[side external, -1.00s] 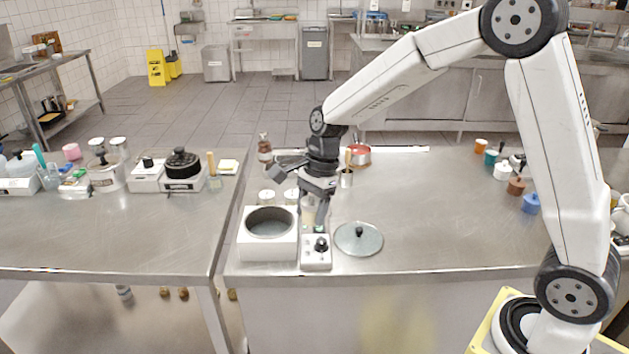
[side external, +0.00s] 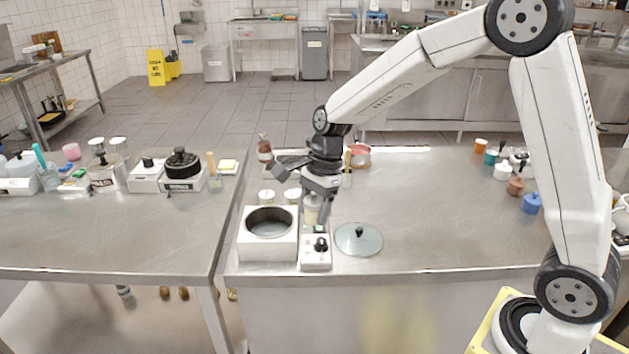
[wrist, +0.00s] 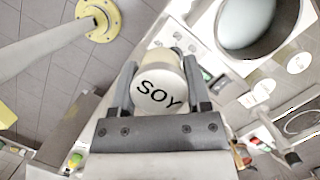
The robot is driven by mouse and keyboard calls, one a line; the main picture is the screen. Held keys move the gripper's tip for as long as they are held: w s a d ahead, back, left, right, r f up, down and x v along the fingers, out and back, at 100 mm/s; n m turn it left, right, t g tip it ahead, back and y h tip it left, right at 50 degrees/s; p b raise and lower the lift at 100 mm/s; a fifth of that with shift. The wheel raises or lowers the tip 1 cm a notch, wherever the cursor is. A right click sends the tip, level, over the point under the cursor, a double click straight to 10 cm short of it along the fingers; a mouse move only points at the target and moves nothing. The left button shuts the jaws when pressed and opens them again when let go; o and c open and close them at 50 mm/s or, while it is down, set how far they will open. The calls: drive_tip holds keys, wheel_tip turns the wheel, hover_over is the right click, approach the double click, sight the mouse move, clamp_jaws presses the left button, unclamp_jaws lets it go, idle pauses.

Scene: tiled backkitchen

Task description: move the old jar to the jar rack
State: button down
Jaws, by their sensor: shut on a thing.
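My gripper (side external: 318,212) is shut on a pale jar (side external: 312,208). In the wrist view the jar (wrist: 158,82) sits between both fingers of the gripper (wrist: 160,90), and its cream top reads "SOY". In the side view the jar is just behind the small white control box and right of the white pot unit. Fingers partly cover it. Two cream-lidded jars (side external: 267,197) (side external: 291,196) stand to its left, behind the pot unit. I cannot make out which thing is the jar rack.
The white pot unit (side external: 247,246) and control box (side external: 316,262) stand near the front edge. A glass lid (side external: 358,240) lies to their right. A brown bottle (side external: 264,148) and red pot (side external: 360,156) stand behind. The counter's middle right is clear.

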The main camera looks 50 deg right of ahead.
drive_tip(key=w+d+f+m, duration=0.2)
drive_tip(key=w+d+f, duration=0.1)
drive_tip(key=w+d, duration=0.1)
drive_tip(key=w+d+f+m+t, duration=0.1)
drive_tip(key=w+d+f+m, duration=0.1)
drive_tip(key=w+d, duration=0.3)
drive_tip(key=w+d+f+m, duration=0.1)
drive_tip(key=w+d+f, duration=0.3)
drive_tip(key=d, duration=0.3)
drive_tip(key=shift+w+f+m+t, duration=0.1)
drive_tip(key=shift+w+m+t, duration=0.2)
drive_tip(key=shift+w+m, duration=0.15)
drive_tip(key=shift+f, duration=0.25)
drive_tip(key=shift+f, duration=1.5)
drive_tip(key=shift+f, duration=0.2)
unclamp_jaws()
drive_tip(key=shift+c, duration=1.2)
drive_tip(key=shift+o, duration=1.2)
drive_tip(key=shift+s, duration=0.1)
